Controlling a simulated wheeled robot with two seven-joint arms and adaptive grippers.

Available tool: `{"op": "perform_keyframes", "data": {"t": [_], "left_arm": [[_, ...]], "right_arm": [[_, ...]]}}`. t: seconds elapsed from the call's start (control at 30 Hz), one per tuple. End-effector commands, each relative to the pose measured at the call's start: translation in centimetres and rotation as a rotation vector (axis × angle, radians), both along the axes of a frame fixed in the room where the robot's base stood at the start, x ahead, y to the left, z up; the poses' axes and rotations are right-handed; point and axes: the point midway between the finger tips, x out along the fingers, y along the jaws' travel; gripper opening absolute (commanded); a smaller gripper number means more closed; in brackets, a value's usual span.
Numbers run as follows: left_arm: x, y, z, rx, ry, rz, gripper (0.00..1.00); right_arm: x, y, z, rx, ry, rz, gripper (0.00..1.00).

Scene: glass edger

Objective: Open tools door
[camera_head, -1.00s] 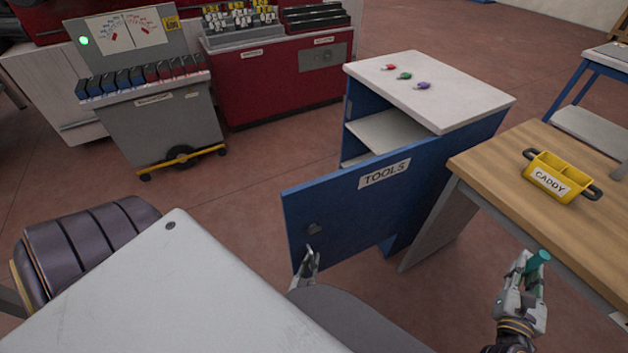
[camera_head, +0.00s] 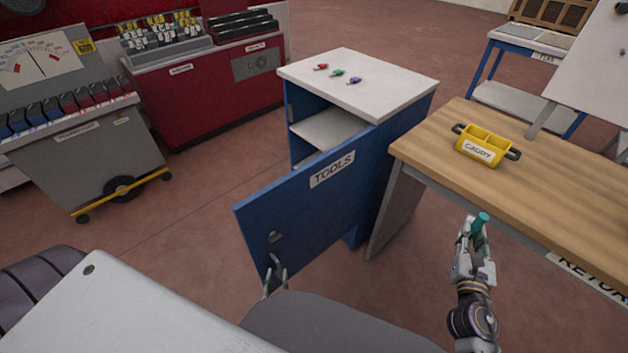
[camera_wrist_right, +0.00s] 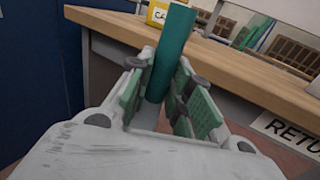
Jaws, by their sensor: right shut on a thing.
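The blue tools door (camera_head: 300,207), labelled TOOLS, stands ajar on a blue cabinet with a white top (camera_head: 357,84). A white inner shelf (camera_head: 328,128) shows behind it. My right gripper (camera_head: 470,238) is shut on a teal cylinder (camera_head: 480,224), beside the wooden table. The cylinder (camera_wrist_right: 170,50) stands between its pads in the right wrist view.
The wooden table (camera_head: 560,190) at right bears a yellow caddy (camera_head: 481,151). Red, green and purple small items lie on the cabinet top. A grey wheeled cart (camera_head: 90,150) and a red cabinet (camera_head: 215,90) stand at left. Floor between them and the door is clear.

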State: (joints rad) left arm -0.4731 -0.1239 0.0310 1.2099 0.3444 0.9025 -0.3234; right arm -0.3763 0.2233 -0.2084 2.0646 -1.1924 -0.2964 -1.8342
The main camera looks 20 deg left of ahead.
Motion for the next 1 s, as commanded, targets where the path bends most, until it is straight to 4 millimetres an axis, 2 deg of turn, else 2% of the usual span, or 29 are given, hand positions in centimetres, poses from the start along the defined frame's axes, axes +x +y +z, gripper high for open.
{"op": "perform_keyframes", "data": {"t": [0.03,0.2,0.4,1.0], "left_arm": [[-0.9,-0.7,-0.3,-0.008,0.008,0.0,0.34],[-2.9,-1.6,-0.4,-0.013,0.011,0.0,0.34],[-4.3,-2.3,-0.5,-0.014,0.014,-0.002,0.34],[-4.7,-2.4,-0.6,-0.013,0.016,-0.003,0.34]], "right_arm": [[0.0,0.0,0.0,0.0,-0.001,0.0,0.05],[0.0,0.0,0.0,0.0,-0.001,0.0,0.05],[0.0,0.0,0.0,0.0,-0.001,0.0,0.05],[0.0,0.0,0.0,0.0,-0.001,0.0,0.05]]}}
